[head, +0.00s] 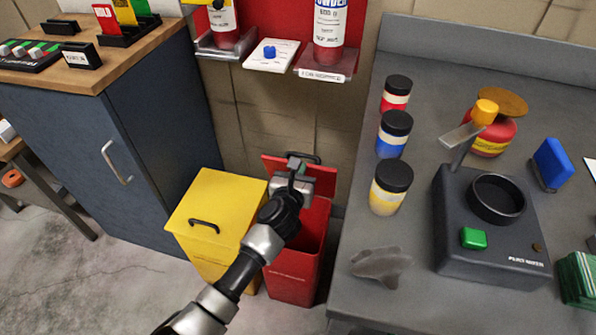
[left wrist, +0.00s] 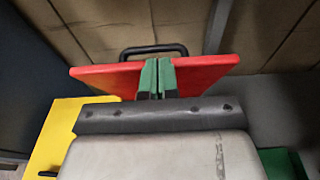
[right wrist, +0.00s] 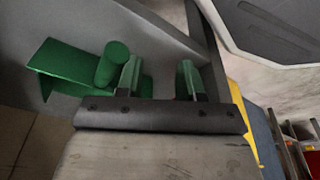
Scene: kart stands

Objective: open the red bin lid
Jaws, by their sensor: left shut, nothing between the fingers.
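The red bin (head: 292,283) stands on the floor between the yellow bin and the grey counter. Its red lid (head: 323,180) is raised at the back, and the bin's mouth shows in front of it. My left gripper (head: 295,162) is over the bin at the lid, shut and empty. In the left wrist view its green fingertips (left wrist: 158,78) are together in front of the lid (left wrist: 205,70), with the black lid handle (left wrist: 155,50) just beyond. I cannot tell whether they touch the lid. My right gripper (right wrist: 158,80) is open and empty, away from the bin.
The yellow bin (head: 207,212), lid closed, stands close on the left, beside a blue cabinet (head: 130,140). The grey counter (head: 420,230) on the right holds jars and a dark device (head: 490,225). A red wall shelf is above. A green object (right wrist: 75,70) is near my right gripper.

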